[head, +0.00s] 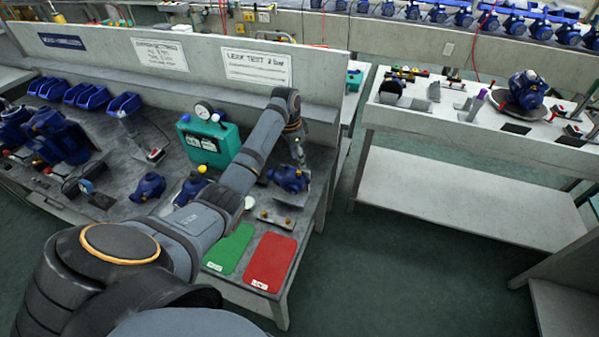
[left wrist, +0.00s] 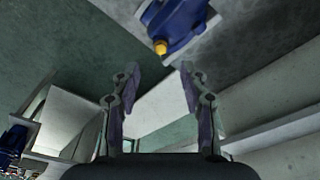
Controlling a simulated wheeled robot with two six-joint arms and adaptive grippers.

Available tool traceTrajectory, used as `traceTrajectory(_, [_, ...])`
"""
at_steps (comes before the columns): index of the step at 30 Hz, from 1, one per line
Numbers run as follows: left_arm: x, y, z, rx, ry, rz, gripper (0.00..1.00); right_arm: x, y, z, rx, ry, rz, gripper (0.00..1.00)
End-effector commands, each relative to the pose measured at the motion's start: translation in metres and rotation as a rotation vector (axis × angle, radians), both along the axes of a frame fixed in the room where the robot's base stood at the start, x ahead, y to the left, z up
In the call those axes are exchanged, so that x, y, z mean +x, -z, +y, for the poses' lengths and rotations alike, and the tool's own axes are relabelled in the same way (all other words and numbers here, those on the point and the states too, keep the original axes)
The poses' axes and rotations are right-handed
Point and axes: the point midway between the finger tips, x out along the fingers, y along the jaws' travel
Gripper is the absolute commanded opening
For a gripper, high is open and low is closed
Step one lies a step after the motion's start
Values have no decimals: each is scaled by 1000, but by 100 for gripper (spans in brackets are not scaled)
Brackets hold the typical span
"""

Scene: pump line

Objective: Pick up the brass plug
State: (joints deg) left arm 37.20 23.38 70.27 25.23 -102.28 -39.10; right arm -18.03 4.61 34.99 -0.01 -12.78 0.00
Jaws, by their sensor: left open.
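My left gripper (head: 298,157) reaches over the far right part of the leak test bench in the head view. In the left wrist view its two fingers (left wrist: 160,85) stand wide apart with nothing between them. A blue pump (head: 288,180) sits just below the gripper on the bench. In the left wrist view a blue pump (left wrist: 178,20) lies beyond the fingertips, with a yellow-gold fitting (left wrist: 160,47) on its side. Small brass-coloured pieces (head: 263,214) lie on a small plate nearer the bench's front; I cannot tell which is the brass plug. My right gripper is not in view.
A teal tester (head: 208,141) with a gauge stands left of my forearm. A green mat (head: 230,248) and a red mat (head: 270,262) lie at the bench's front. More blue pumps (head: 148,187) stand to the left. Open floor (head: 400,270) separates this bench from another table.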

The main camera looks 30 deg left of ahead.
Motion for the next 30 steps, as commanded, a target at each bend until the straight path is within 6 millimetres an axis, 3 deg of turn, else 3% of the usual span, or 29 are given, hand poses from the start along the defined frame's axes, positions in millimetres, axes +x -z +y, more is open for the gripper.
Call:
traceTrajectory(3, [0,3,0,0,0,0,44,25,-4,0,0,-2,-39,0])
traceTrajectory(6, [-1,16,1,-1,0,3,44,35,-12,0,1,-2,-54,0])
traceTrajectory(12, [2,48,0,0,0,1,44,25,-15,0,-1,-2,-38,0])
traceTrajectory(20, [2,53,0,0,1,-1,44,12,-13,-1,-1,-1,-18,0])
traceTrajectory(30, [2,52,0,0,1,-1,0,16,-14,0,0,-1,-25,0])
